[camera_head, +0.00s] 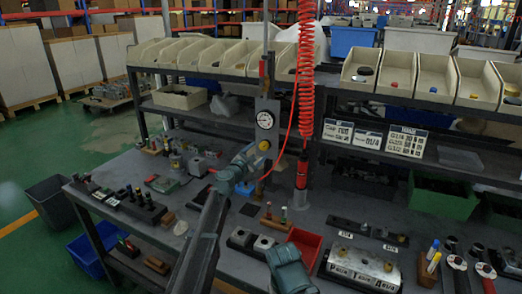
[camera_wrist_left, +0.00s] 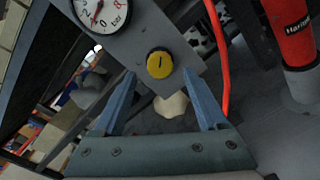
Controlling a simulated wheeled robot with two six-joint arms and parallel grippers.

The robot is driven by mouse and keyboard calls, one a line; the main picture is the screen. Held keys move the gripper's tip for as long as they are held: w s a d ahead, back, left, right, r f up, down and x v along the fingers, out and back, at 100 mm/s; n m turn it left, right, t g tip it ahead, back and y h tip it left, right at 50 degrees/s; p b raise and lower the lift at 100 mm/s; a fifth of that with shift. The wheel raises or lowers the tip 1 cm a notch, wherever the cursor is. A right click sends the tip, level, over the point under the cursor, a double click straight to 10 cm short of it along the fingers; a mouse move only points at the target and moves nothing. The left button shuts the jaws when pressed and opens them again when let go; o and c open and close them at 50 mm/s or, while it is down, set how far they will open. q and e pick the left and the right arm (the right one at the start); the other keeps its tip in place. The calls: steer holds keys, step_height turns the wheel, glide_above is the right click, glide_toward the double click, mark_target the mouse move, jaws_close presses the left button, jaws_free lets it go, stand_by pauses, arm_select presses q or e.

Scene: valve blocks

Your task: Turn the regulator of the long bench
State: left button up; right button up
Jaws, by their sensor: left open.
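The regulator is a grey upright panel with a round white pressure gauge (camera_head: 264,119) and a yellow knob (camera_head: 264,145) below it, at the back of the bench (camera_head: 330,205). The gauge (camera_wrist_left: 100,12) and the yellow knob (camera_wrist_left: 160,64) also show in the left wrist view. My left gripper (camera_head: 252,158) is open in front of the panel. In the left wrist view my left gripper (camera_wrist_left: 160,74) has its fingertips on either side of the knob, just below it, with nothing between them. A grey-teal part of my right arm (camera_head: 288,268) shows at the bottom; its fingers cannot be made out.
A red coiled hose (camera_head: 306,70) hangs right of the panel, ending in a red tool (camera_head: 302,172). Cream bins (camera_head: 362,70) line the shelf. Valve blocks (camera_head: 362,268), a red tray (camera_head: 304,246) and small parts crowd the bench.

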mark_target(263, 147)
arm_select(q)
steer(key=x, duration=0.3)
steer(key=shift+w+d, duration=0.1)
steer(key=shift+w, duration=0.1)
steer(key=shift+s, duration=0.1)
jaws_close()
